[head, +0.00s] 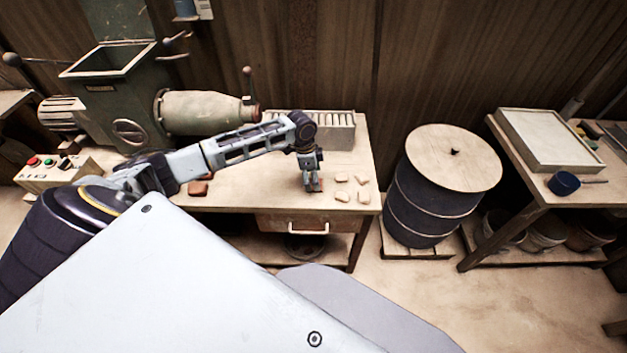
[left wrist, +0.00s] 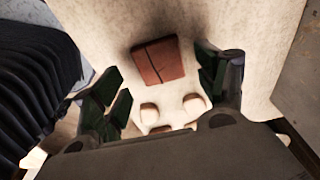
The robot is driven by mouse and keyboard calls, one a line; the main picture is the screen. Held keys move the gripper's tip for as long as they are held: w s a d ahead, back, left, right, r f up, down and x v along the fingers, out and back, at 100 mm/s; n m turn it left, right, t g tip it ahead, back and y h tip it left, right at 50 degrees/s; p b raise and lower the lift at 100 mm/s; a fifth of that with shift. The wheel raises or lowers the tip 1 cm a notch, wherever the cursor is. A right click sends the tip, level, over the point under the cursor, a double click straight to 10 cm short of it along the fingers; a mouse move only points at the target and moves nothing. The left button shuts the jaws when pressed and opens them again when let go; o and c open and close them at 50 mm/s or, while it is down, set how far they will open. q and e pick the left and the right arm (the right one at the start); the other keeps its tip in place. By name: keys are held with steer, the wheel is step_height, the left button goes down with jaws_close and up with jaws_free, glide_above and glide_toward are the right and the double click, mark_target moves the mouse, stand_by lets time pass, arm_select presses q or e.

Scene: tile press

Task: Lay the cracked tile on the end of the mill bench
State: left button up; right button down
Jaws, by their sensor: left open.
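The cracked tile (left wrist: 157,60) is a red-brown square with a dark crack across it. In the left wrist view it lies flat on the pale top of the mill bench (head: 235,198), close to the bench's right end. My left gripper (head: 313,188) points down over that end in the head view. Its fingers are open, one on each side of the tile, and do not appear to touch it. In the head view the fingers mostly hide the tile. My right gripper is not in view.
Several pale lumps (head: 341,196) lie right of the gripper. A reddish piece (head: 198,187) lies farther left on the bench. The green mill (head: 112,90) and a slotted rack (head: 335,132) stand behind. A lidded drum (head: 430,195) stands right, across a gap.

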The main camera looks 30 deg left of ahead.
arm_select(q)
step_height(320, 180, up, 9)
steer(key=a, duration=0.1)
steer(key=shift+s+r, duration=0.2)
steer(key=shift+s, duration=0.15)
stand_by(0.7)
